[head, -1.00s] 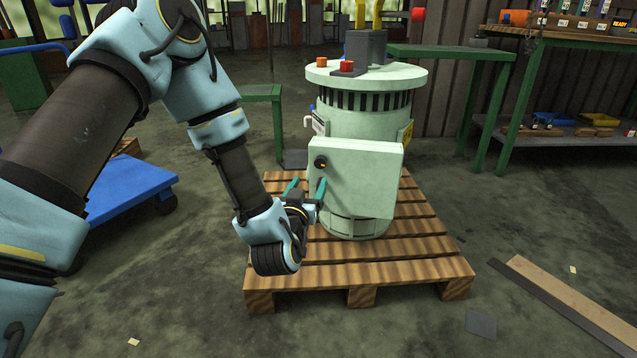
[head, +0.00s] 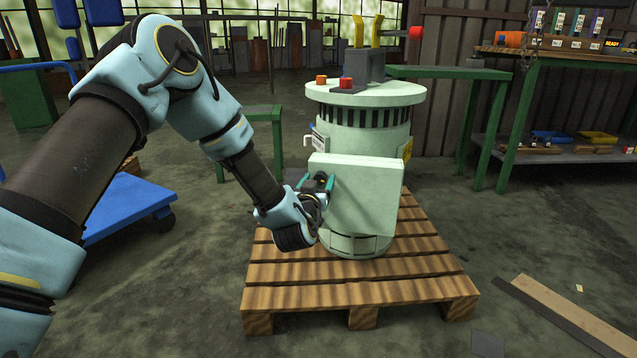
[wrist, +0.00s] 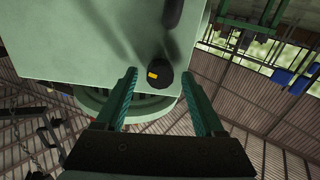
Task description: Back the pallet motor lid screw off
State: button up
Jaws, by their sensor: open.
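The pale green motor (head: 366,140) stands upright on a wooden pallet (head: 340,296). Its box-like lid (head: 360,205) faces forward. The lid screw is a round black knob with a yellow mark, seen in the wrist view (wrist: 160,82) on the pale lid face. My gripper (head: 317,183) is open at the lid's left side, with teal fingers around the knob. In the wrist view my gripper (wrist: 158,76) has the knob between its fingertips, with a gap on either side. In the head view the fingers largely hide the knob.
A blue cart (head: 130,205) stands at the left. A green workbench (head: 560,50) is at the back right, with a lower shelf of parts. A wooden board (head: 570,315) lies on the floor at the right. The floor in front of the pallet is clear.

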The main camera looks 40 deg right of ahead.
grip_shut()
dwell(0.5)
jog(key=n, duration=0.5)
jog(key=shift+w+a, duration=0.1)
jog(key=n, duration=0.6)
jog(key=shift+f, duration=0.1)
jog(key=n, duration=0.5)
jog(key=shift+w+f, duration=0.1)
jog(key=n, duration=0.5)
jog(key=shift+n, duration=0.5)
